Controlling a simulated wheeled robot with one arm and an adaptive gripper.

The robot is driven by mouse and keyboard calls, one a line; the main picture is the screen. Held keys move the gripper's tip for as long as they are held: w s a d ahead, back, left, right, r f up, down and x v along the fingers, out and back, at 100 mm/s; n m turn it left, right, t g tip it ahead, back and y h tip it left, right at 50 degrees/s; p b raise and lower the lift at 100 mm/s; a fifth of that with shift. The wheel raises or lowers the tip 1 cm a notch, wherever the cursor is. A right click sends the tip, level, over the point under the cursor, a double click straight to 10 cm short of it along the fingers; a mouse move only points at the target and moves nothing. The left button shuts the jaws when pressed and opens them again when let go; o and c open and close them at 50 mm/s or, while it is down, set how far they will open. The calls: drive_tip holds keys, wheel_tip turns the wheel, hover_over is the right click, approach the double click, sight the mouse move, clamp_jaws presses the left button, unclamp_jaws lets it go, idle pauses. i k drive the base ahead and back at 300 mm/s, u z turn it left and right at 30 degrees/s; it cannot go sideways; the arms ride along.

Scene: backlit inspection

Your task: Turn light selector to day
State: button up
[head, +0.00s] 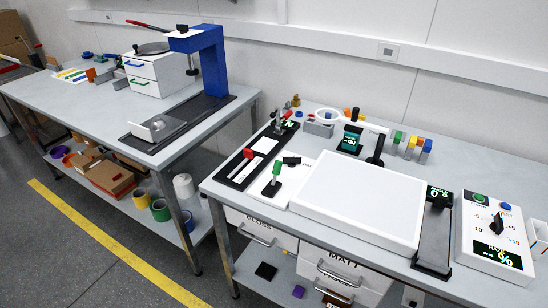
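No control with a readable "day" label shows in the head view, so I cannot tell which one is the light selector. A black rotary knob (496,224) sits on a white control panel (483,255) at the right, with number marks around it and its pointer roughly upright. A green-topped lever (277,172) and a red-topped lever (248,154) stand left of a large white flat panel (358,197). Their labels are too small to read. My gripper is not in view.
A green button (480,198) and blue button (505,207) are above the knob. Left is another bench with a blue stand (213,65). Yellow-striped floor (110,240) lies in front.

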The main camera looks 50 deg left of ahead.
sight(291, 162)
drive_tip(key=u, duration=1.95)
drive_tip(key=i, duration=1.15)
drive_tip(key=u, duration=0.3)
